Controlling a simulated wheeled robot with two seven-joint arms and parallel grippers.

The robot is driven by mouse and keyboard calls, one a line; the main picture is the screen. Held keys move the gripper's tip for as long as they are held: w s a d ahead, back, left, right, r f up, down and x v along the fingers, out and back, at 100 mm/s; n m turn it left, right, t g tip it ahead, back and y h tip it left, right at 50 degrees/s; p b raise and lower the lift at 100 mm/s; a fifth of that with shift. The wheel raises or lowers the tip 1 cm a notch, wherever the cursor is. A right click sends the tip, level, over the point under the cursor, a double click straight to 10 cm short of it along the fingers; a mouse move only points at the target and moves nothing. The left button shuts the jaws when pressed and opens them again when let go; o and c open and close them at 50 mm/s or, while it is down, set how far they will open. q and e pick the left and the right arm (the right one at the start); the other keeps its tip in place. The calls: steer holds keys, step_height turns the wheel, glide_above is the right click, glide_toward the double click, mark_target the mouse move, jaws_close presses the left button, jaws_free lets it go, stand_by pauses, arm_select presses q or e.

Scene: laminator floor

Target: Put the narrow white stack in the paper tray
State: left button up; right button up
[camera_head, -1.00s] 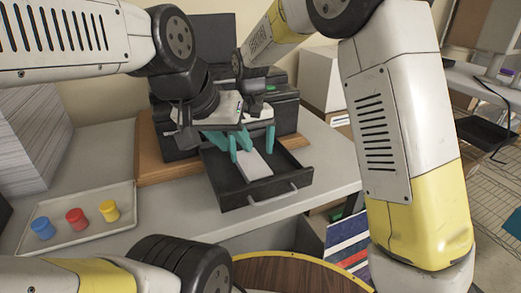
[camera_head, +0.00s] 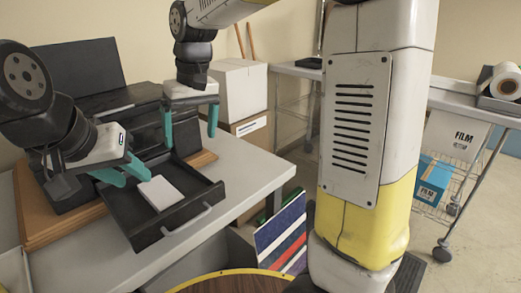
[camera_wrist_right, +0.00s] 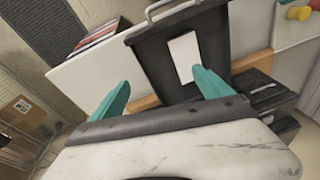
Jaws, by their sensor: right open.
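The narrow white stack (camera_head: 162,193) lies flat inside the black pull-out paper tray (camera_head: 196,205). In the right wrist view the stack (camera_wrist_right: 184,58) also lies within the dark tray (camera_wrist_right: 153,60), seen beyond my right fingers. My left gripper (camera_head: 132,176) is over the tray's left side, its teal fingers apart and close to the stack's left edge; no stack is between them. My right gripper (camera_head: 191,131) is open and empty, with its fingers pointing down above the tray's back right part. It also shows open in the right wrist view (camera_wrist_right: 160,92).
The tray sticks out of a black machine (camera_head: 130,97) on a brown board on the grey table (camera_head: 245,172). White and brown boxes (camera_head: 240,90) stand behind. A striped panel (camera_head: 283,235) leans below. A wire cart with a blue film box (camera_head: 433,178) is at the right.

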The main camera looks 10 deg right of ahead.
steer(key=s+d+m+t, duration=0.4)
steer(key=s+d+t, duration=0.1)
steer(key=s+d, duration=1)
steer(key=shift+s+d+y, duration=0.25)
steer(key=shift+d+y, duration=0.05)
steer(key=shift+d, duration=0.9)
